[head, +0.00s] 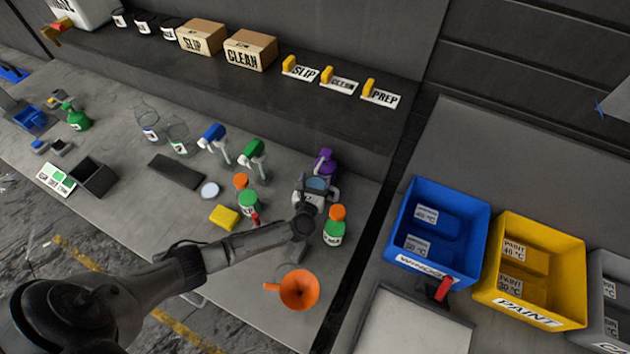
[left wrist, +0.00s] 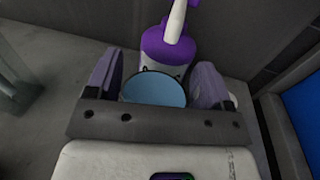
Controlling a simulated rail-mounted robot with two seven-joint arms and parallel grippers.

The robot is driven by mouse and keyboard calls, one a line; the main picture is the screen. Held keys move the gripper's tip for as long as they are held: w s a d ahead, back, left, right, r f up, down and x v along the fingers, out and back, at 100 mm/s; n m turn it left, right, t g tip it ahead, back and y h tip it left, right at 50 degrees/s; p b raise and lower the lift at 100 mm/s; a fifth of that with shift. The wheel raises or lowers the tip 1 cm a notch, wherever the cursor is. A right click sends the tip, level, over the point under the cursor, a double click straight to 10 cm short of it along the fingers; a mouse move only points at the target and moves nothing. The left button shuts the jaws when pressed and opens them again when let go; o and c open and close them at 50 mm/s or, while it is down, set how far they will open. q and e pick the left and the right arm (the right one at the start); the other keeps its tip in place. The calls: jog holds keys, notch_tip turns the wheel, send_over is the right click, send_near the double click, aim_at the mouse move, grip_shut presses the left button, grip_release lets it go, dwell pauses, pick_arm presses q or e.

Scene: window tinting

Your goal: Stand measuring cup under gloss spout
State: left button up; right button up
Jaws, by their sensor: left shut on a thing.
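My left gripper (head: 311,196) is shut on a cup with a pale blue inside (head: 316,184), taken to be the measuring cup. In the left wrist view the cup (left wrist: 153,89) sits between the two fingers (left wrist: 154,82) with its open top showing. A purple-topped bottle (head: 325,160) stands just behind the cup. It also shows in the left wrist view (left wrist: 163,48), with a white, purple-tipped stem or spout above it. I cannot read its label or tell whether it is the gloss spout. Whether the cup touches the table is hidden. My right gripper is not in view.
Green bottles with orange caps stand left (head: 248,201) and right (head: 334,228) of the gripper. An orange funnel (head: 299,290) lies nearer the front, a yellow sponge (head: 224,217) to the left. Blue (head: 399,225) and yellow (head: 575,275) bins stand to the right.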

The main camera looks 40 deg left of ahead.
pick_arm(q)
jog(key=shift+w+r, duration=0.1)
jog(key=shift+f, duration=0.25)
jog(key=o, duration=1)
jog(key=shift+r, duration=0.1)
jog(key=shift+r, duration=0.2)
jog(key=p+v, duration=0.1)
jog(key=v, duration=0.3)
jog(key=shift+f, duration=0.1)
jog(key=shift+p+v, duration=0.3)
jog(key=shift+v, duration=0.5)
